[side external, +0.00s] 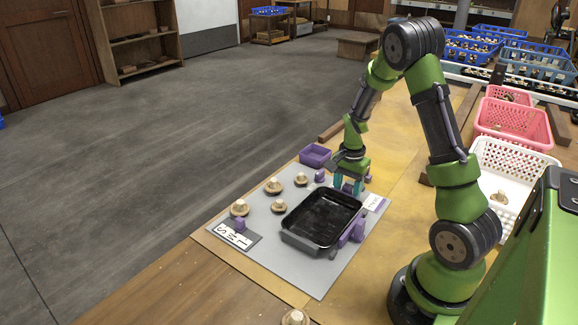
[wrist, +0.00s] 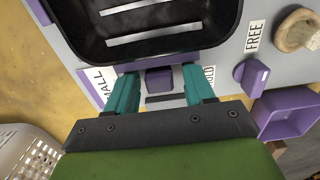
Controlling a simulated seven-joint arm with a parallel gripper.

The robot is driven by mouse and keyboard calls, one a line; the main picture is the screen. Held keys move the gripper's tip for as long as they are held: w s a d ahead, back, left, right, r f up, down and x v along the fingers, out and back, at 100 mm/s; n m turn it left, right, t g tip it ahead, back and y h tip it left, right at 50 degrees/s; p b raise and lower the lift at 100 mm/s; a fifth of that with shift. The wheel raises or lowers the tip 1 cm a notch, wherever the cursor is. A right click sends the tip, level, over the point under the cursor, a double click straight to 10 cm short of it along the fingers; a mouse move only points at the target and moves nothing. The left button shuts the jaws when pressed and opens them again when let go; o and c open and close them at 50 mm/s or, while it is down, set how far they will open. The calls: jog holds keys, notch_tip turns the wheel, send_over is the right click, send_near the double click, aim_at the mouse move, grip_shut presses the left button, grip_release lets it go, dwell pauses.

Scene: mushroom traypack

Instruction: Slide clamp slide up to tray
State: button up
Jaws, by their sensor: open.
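The black tray (side external: 322,217) lies on a grey board, and its slotted floor shows in the wrist view (wrist: 165,12). The clamp slide seems to be the purple block (wrist: 160,81) by the tray's near edge in the wrist view. A purple strip (wrist: 155,62) lies between the block and the tray; whether it touches the tray is unclear. My gripper (wrist: 161,86) is open, with one teal finger on each side of the purple block. A gap shows beside the block. In the side view my gripper (side external: 348,186) is low at the tray's far right end, hiding the slide.
A purple knob (wrist: 251,74) stands beside the FREE label. A purple bin (side external: 315,155) is behind the board. A white basket (side external: 515,175) is at right.

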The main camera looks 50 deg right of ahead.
aim_at(347, 186)
jog(key=shift+r, duration=2.25)
jog(key=shift+a+r, duration=0.15)
jog(key=s+a+r+n+t+y, duration=0.15)
jog(key=a+r+n+t, duration=0.55)
jog(key=a+r, duration=1.05)
jog(key=s+a+r+n, duration=0.1)
jog(key=s+a+n, duration=0.4)
jog(key=a+n, duration=0.2)
jog(key=shift+s+r, duration=0.25)
